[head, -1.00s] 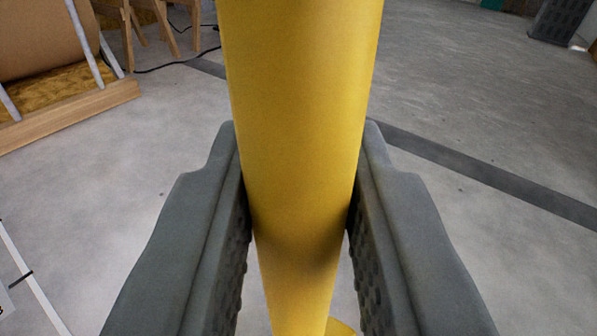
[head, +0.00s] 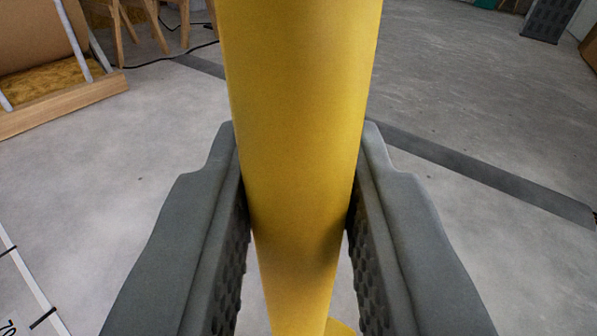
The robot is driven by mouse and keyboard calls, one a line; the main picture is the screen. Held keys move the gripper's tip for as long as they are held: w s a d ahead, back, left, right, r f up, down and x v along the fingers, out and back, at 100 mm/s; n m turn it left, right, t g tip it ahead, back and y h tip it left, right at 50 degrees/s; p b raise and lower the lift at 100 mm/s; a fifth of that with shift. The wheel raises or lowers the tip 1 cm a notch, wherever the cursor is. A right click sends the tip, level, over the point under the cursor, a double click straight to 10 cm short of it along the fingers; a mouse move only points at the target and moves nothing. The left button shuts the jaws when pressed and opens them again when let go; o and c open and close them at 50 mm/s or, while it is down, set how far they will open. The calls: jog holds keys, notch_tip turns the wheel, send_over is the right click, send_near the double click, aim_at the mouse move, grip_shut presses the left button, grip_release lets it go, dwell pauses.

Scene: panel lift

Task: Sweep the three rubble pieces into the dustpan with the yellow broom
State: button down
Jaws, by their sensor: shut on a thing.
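The yellow broom handle (head: 299,90) runs from the top of the view down between my fingers, nearly upright in the picture. My gripper (head: 299,190) is shut on it, with a grey finger pressed against each side. A small rounded yellow part (head: 341,327) shows at the bottom edge, just right of the handle; I cannot tell what part of the broom it is. The rubble pieces and the dustpan are not visible in this view.
A wooden-framed panel (head: 62,106) leans at the upper left, near wooden legs (head: 135,25) and a black cable. A dark flat strip (head: 480,170) crosses the concrete floor. A marked white strip (head: 28,283) lies lower left. A dark container (head: 549,18) stands far right.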

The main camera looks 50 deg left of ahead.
jog(key=shift+w+d+r, duration=0.15)
jog(key=shift+w+d, duration=1.9)
jog(key=shift+d, duration=4.2)
jog(key=shift+w+d+r, duration=0.2)
jog(key=shift+w+d, duration=1.8)
jog(key=shift+d, duration=4.3)
jog(key=shift+w+d+r, duration=0.15)
jog(key=shift+w+d, duration=1.9)
jog(key=shift+d, duration=4.2)
jog(key=s+a+r, duration=0.2)
jog(key=a+r, duration=0.1)
jog(key=a, duration=0.3)
jog(key=s+a+r, duration=0.2)
jog(key=a+r, duration=0.1)
jog(key=a, duration=0.4)
jog(key=shift+r, duration=0.4)
